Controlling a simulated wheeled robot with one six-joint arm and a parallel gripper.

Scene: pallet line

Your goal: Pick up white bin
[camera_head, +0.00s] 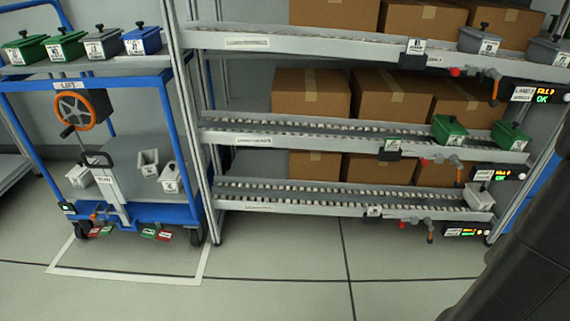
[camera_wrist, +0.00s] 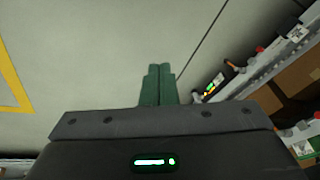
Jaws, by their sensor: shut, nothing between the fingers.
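A white bin (camera_head: 478,196) sits at the right end of the lowest roller lane in the head view. Several more whitish bins stand on the lower deck of the blue cart: one at the left (camera_head: 78,177), one in the middle (camera_head: 148,163) and one at the right with a label (camera_head: 170,178). My gripper (camera_wrist: 159,70) shows in the wrist view with its green fingers together and nothing between them. It is over bare floor, apart from the rack. My gripper's fingers do not show in the head view.
The roller rack (camera_head: 330,194) has green bins (camera_head: 449,130) on its middle lane, grey bins (camera_head: 480,40) on top and cardboard boxes (camera_head: 320,93) behind. The blue cart (camera_head: 120,213) has an orange handwheel (camera_head: 72,107). The floor (camera_head: 290,270) in front is clear.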

